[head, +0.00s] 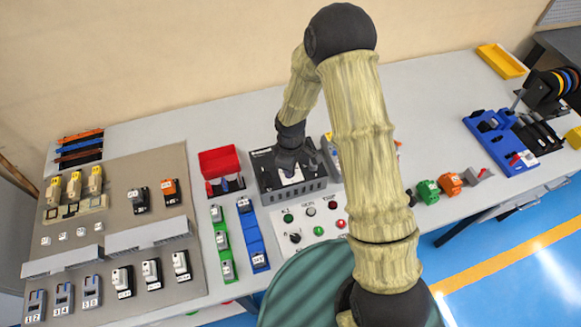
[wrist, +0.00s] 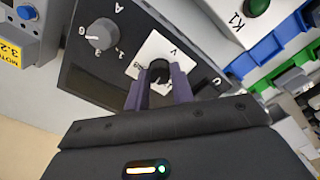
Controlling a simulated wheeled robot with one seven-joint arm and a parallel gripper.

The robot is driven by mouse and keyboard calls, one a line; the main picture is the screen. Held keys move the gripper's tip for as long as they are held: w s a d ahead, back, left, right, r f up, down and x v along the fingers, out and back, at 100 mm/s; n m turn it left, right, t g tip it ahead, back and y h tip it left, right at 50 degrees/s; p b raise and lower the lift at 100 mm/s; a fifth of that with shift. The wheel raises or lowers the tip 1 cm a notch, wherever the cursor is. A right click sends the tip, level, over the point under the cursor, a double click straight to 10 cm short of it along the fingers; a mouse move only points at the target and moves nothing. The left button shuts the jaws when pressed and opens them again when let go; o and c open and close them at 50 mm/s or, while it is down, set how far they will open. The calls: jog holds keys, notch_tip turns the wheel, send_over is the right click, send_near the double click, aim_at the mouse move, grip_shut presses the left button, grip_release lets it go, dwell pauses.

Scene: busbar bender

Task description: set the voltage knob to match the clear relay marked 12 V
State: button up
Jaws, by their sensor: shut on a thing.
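A dark power supply box (head: 266,168) stands at the middle of the bench; its panel (wrist: 100,75) fills the left and middle of the wrist view. A black voltage knob (wrist: 159,67) sits on a white plate marked V (wrist: 178,48). My gripper (wrist: 158,80) is shut on this knob, one purple finger on each side. In the head view my gripper (head: 289,160) is down on the box and covers the knob. The knob's pointer and most of its scale are hidden. Several relays, one of them black and white (head: 137,200), are on the left board; their markings are too small to read.
A second, grey knob marked A (wrist: 100,34) is beside the V plate. A white control panel (head: 312,228) with buttons lies in front of the box. A red bin (head: 218,160) stands to its left. Green and blue terminal rows (head: 253,235) lie nearby.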

jog(key=n, duration=0.5)
jog(key=shift+r+n+p, duration=0.1)
jog(key=shift+n+p, duration=0.2)
jog(key=shift+p, duration=0.05)
jog(key=n+p, duration=0.1)
jog(key=n, duration=0.4)
jog(key=shift+w+n, duration=0.1)
jog(key=shift+n, duration=0.2)
jog(key=o, duration=1)
notch_tip(320, 180, up, 17)
jog(key=shift+r, duration=0.15)
